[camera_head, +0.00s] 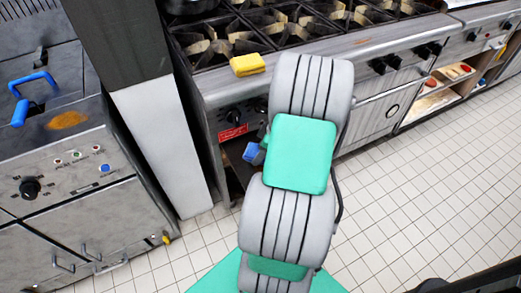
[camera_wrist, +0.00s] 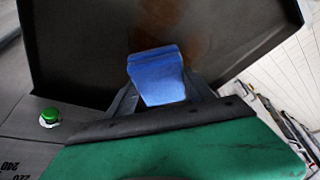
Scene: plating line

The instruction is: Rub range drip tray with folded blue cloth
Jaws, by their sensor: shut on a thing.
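The folded blue cloth (camera_wrist: 158,76) is between the fingers of my gripper (camera_wrist: 160,92), which is shut on it. In the head view the cloth (camera_head: 253,153) shows low at the front of the range, left of my arm, which hides most of the gripper. In the wrist view a dark, flat tray (camera_wrist: 75,55) with raised edges, seemingly the range drip tray, lies beyond the cloth. A faint brown smear (camera_wrist: 170,22) marks it just past the cloth. The cloth overlaps the tray in view; I cannot tell whether they touch.
The range (camera_head: 215,90) has black burner grates on top. A folded yellow cloth (camera_head: 247,64) lies on its front edge. A grey appliance (camera_head: 80,170) with an orange-brown stain (camera_head: 67,119) and blue handle (camera_head: 35,82) stands left. Tiled floor (camera_head: 420,190) is clear at right.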

